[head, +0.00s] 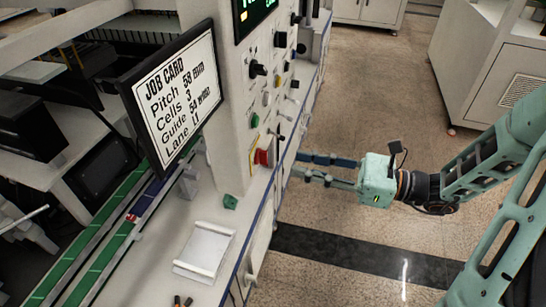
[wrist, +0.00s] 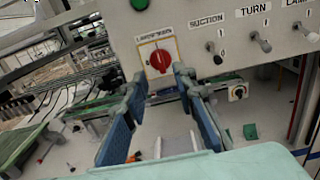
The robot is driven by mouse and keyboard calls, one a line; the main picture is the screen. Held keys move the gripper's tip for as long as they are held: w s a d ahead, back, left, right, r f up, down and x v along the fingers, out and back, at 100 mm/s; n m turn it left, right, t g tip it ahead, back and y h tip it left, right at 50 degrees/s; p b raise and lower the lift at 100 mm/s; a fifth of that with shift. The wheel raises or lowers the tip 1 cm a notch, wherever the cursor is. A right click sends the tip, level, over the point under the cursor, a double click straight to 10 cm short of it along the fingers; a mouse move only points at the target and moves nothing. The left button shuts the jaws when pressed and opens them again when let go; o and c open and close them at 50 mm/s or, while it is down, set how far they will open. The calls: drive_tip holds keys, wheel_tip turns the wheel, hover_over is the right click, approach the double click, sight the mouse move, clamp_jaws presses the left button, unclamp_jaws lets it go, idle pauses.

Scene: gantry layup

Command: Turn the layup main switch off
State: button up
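The main switch is a red rotary knob on a pale plate; in the wrist view the knob (wrist: 161,60) sits just beyond the fingertips under a small label too blurred to read surely. In the head view the red knob (head: 262,157) is low on the panel's side. My gripper (head: 296,163) reaches in from the right, its fingers apart. In the wrist view my gripper (wrist: 157,79) has its two blue fingers spread with nothing between them. The fingertips appear short of the knob and slightly below it. The knob's exact setting is hard to read.
Toggles labelled SUCTION (wrist: 215,52) and TURN (wrist: 262,40) are right of the knob. A smaller black rotary switch (wrist: 238,92) sits below right. The job card (head: 178,95), white tray (head: 205,250) and green block (head: 230,202) are on the bench side. Open floor lies right of the bench.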

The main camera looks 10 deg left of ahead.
sight(267, 157)
drive_tip(key=a, duration=0.7)
drive_tip(key=shift+w, duration=0.25)
clamp_jaws()
